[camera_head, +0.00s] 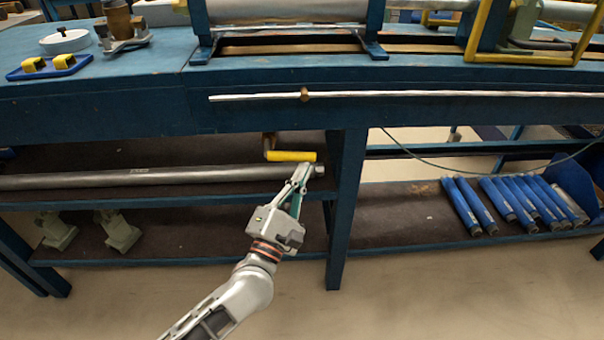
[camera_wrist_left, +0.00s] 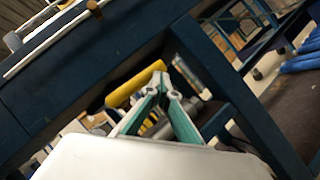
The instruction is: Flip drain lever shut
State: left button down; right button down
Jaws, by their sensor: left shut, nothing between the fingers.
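The drain lever has a yellow handle (camera_head: 291,156) and hangs below the blue bench top on a brass-coloured fitting (camera_head: 268,142). The handle lies roughly level, pointing right. My left gripper (camera_head: 304,169) is shut and empty, with its fingertips just below the handle's right end. In the left wrist view the yellow handle (camera_wrist_left: 136,88) runs diagonally just beyond and left of the shut fingertips (camera_wrist_left: 161,82). I cannot tell whether they touch it. My right gripper is not in view.
A grey pipe (camera_head: 150,178) lies on the shelf behind my gripper. A blue bench leg (camera_head: 345,200) stands close on the right. Several blue cylinders (camera_head: 520,200) lie on the lower right shelf. A metal rod (camera_head: 400,95) runs along the bench front above.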

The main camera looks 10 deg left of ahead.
pick_arm(q)
jog(key=v, duration=1.2)
jog(key=shift+r, duration=0.1)
